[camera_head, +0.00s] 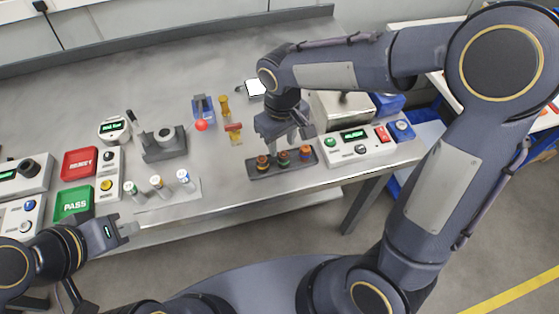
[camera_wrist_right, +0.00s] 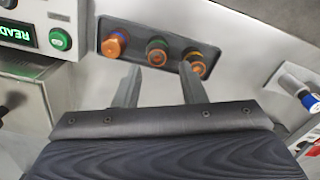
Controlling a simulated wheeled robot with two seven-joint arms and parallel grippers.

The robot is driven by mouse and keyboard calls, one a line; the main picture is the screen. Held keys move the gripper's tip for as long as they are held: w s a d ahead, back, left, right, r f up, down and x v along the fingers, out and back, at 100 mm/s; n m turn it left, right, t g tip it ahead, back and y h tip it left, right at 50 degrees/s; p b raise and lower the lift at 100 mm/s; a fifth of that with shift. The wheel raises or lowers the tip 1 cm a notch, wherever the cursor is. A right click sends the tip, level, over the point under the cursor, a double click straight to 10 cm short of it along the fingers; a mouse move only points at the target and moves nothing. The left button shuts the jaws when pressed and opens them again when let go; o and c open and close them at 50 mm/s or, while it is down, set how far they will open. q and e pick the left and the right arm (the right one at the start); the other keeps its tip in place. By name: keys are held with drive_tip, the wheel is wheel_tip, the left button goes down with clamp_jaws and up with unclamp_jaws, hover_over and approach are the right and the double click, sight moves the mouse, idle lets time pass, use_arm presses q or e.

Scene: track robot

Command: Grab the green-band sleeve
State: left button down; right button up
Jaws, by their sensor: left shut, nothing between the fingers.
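A dark tray (camera_head: 256,172) near the table's front edge holds three copper-coloured sleeves in a row. The middle sleeve (camera_head: 284,157) shows a green band, also visible in the right wrist view (camera_wrist_right: 157,50). My right gripper (camera_head: 285,137) is above and just behind the tray. In the right wrist view its two fingers (camera_wrist_right: 159,87) are apart with nothing between them, pointing toward the tray. My left gripper (camera_head: 132,228) is shut and empty before the table's front edge.
A white plate (camera_head: 150,201) left of the tray carries small white cylinders with green, yellow and blue tops. A control box (camera_head: 356,146) with a green display stands right of the tray. PASS (camera_head: 74,202) and REJECT (camera_head: 80,163) panels are at left.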

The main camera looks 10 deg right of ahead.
sight(284, 155)
drive_tip(key=f, duration=0.6)
drive_tip(key=shift+s+d, duration=0.15)
drive_tip(key=shift+d, duration=0.05)
drive_tip(key=c, duration=0.8)
